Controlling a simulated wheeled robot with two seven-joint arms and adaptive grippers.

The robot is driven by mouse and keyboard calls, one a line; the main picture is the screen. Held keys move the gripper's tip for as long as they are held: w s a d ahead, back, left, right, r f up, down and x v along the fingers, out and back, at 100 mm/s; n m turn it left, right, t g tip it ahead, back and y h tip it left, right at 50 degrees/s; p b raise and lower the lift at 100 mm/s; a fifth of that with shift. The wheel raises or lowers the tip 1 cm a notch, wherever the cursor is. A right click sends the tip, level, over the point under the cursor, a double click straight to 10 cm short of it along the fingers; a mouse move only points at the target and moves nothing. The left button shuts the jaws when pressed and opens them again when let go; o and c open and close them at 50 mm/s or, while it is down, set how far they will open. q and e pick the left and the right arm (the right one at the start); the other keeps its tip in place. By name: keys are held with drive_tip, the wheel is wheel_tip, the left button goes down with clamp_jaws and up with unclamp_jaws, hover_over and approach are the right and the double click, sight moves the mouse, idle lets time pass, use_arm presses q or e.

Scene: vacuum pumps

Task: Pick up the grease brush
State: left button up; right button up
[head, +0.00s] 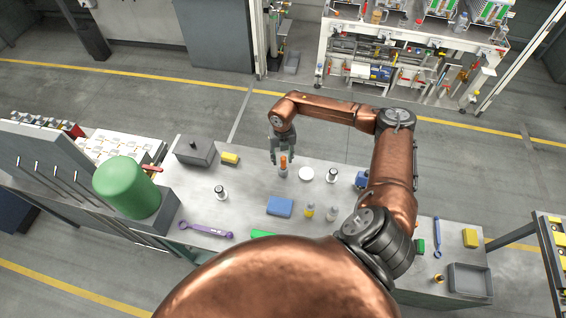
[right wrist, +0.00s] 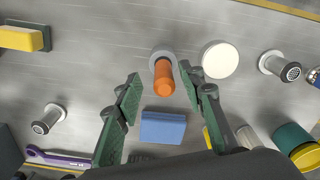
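An upright orange cylinder (head: 283,161), which looks like the grease brush's handle, stands in a small grey round holder (head: 282,173) on the grey workbench. In the right wrist view the orange handle (right wrist: 164,78) shows between and beyond the fingertips. My right gripper (head: 283,158) points down over it, with its fingers spread on either side. In the right wrist view its green-grey fingers (right wrist: 160,78) are open and empty, and I see no contact with the handle. Any bristles are hidden in the holder. My left gripper is not in view.
A white round disc (head: 306,174) lies just right of the holder, close to one finger. A blue block (head: 280,206) lies nearer me. Small metal fittings (head: 221,192) stand around, with a purple wrench (head: 206,230) and a large green cylinder (head: 126,187) at left.

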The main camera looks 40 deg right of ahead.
drive_tip(key=shift+w+f, duration=0.15)
drive_tip(key=shift+f, duration=0.5)
drive_tip(key=shift+d+f, duration=0.2)
drive_tip(key=shift+f, duration=0.1)
drive_tip(key=shift+s, duration=0.35)
drive_tip(key=shift+f, duration=0.1)
drive_tip(key=c, duration=0.8)
clamp_jaws()
